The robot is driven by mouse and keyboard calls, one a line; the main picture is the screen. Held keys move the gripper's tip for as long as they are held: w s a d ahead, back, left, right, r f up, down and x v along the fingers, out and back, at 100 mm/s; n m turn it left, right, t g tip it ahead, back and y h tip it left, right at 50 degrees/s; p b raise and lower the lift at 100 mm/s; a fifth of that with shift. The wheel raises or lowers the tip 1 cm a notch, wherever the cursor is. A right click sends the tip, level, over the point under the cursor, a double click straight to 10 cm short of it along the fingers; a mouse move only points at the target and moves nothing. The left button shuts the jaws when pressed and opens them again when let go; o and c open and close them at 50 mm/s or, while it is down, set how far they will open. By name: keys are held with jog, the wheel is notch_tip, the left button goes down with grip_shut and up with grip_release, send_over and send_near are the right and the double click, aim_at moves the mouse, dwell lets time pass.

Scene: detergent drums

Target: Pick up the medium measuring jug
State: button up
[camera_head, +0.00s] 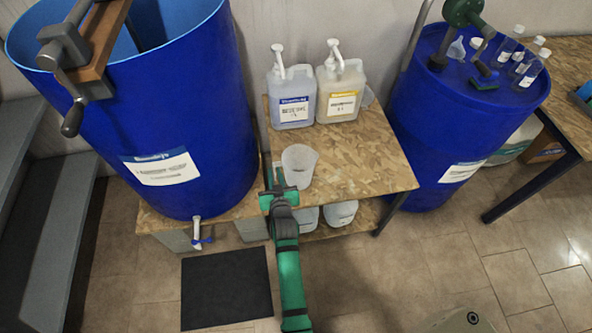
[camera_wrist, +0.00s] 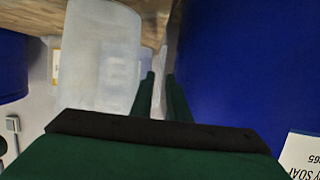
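A translucent measuring jug (camera_head: 300,168) stands upright on the brown patterned table, near its left side beside the big blue drum. It fills the left of the wrist view (camera_wrist: 100,60), very close. My gripper (camera_head: 278,182) is at the jug's near left side. In the wrist view its two dark green fingers (camera_wrist: 160,95) are apart, with a narrow pale strip between them, which looks like the jug's handle. I cannot tell whether either finger touches it.
A large open blue drum (camera_head: 190,110) stands close to the left of my gripper. Two pump bottles (camera_head: 291,98) (camera_head: 340,92) stand behind the jug. A second blue drum (camera_head: 430,110) with small bottles on top is at the right. The table's right part (camera_head: 370,165) is clear.

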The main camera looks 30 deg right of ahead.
jog(key=shift+x, duration=1.2)
grip_shut()
